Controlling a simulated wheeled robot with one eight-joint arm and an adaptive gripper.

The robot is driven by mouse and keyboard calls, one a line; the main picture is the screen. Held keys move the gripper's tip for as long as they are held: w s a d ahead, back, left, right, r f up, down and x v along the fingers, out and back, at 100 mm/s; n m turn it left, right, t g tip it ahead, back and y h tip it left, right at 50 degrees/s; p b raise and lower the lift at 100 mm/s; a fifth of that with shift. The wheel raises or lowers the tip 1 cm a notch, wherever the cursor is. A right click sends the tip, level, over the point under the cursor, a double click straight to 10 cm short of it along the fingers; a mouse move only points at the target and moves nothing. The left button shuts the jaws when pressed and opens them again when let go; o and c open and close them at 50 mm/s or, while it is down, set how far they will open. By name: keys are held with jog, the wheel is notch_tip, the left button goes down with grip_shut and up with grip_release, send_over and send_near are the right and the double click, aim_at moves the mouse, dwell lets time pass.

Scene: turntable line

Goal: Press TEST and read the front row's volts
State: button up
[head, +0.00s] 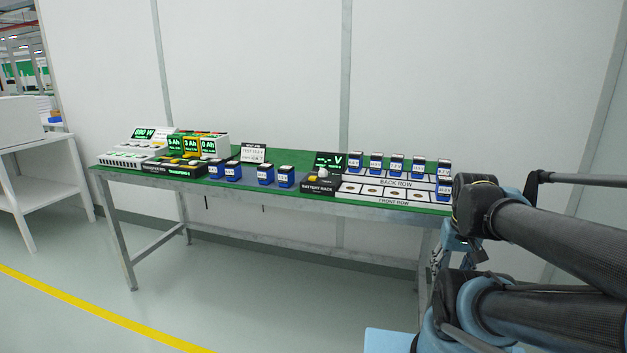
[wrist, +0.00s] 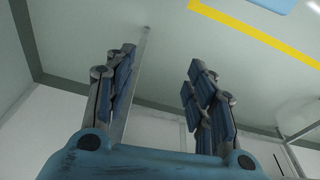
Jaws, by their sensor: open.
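The battery rack's tester box (head: 318,188) stands right of the table's middle, with a yellow button (head: 313,178) and a pale knob beside it; no TEST lettering is readable on them. Its green display (head: 328,160) shows dashes and V, no number. The front row (head: 394,201) is a white strip with several dark, empty-looking spots; one blue battery (head: 444,188) stands at its right end. The back row (head: 396,182) holds several upright blue batteries. My gripper (wrist: 165,85) is open and empty in the wrist view, away from the rack.
Lit charger units (head: 190,146) fill the left end. A white side table (head: 40,165) stands farther left. My arm covers the right side.

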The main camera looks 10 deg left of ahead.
jog(key=shift+c, duration=0.6)
grip_shut()
dwell(0.6)
